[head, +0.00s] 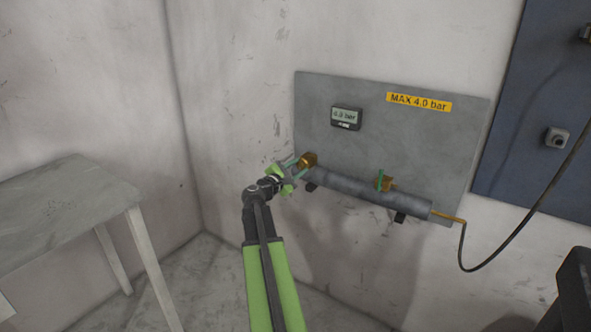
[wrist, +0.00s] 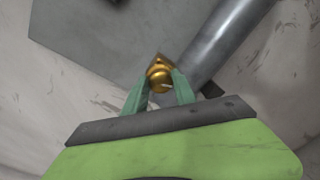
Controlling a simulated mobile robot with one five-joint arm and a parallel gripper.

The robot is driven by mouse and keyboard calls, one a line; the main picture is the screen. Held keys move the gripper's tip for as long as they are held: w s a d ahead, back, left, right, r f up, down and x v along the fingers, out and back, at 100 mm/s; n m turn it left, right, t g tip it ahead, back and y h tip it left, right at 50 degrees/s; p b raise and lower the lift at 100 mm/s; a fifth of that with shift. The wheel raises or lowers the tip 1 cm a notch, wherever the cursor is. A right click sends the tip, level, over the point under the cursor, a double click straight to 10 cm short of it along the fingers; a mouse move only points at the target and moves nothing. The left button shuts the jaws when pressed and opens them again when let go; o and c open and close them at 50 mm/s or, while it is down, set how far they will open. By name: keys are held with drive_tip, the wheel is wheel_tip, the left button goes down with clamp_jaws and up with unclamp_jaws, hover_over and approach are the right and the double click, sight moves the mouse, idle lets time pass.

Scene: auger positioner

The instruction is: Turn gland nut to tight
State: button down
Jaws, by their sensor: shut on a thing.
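The brass gland nut (head: 308,160) is at the left end of a grey pipe (head: 360,188) on a wall panel. It also shows in the wrist view (wrist: 160,76), between the tips of my two green fingers. My gripper (head: 295,164) reaches it from the lower left in the head view and is shut on it. In the wrist view my gripper (wrist: 159,88) has a finger on each side of the nut, which partly hides its sides. I cannot read any tight mark on the nut.
A gauge (head: 346,117) reading about 0.0 bar, digits blurry, and a yellow "MAX 4.0 bar" label (head: 419,102) are on the grey panel (head: 450,150). A brass valve with green handle (head: 380,180) sits on the pipe. A table (head: 70,205) stands left; a cable (head: 500,250) hangs right.

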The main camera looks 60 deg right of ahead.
drive_tip(key=m, duration=0.5)
drive_tip(key=shift+d, duration=0.1)
drive_tip(key=shift+w, duration=0.1)
idle(0.4)
drive_tip(key=c, duration=1)
unclamp_jaws()
drive_tip(key=shift+f, duration=0.1)
drive_tip(key=shift+a, duration=0.3)
drive_tip(key=a, duration=1.6)
drive_tip(key=shift+w+a+r+p, duration=0.1)
drive_tip(key=shift+a+r+p, duration=0.2)
drive_tip(key=shift+a+p, duration=0.1)
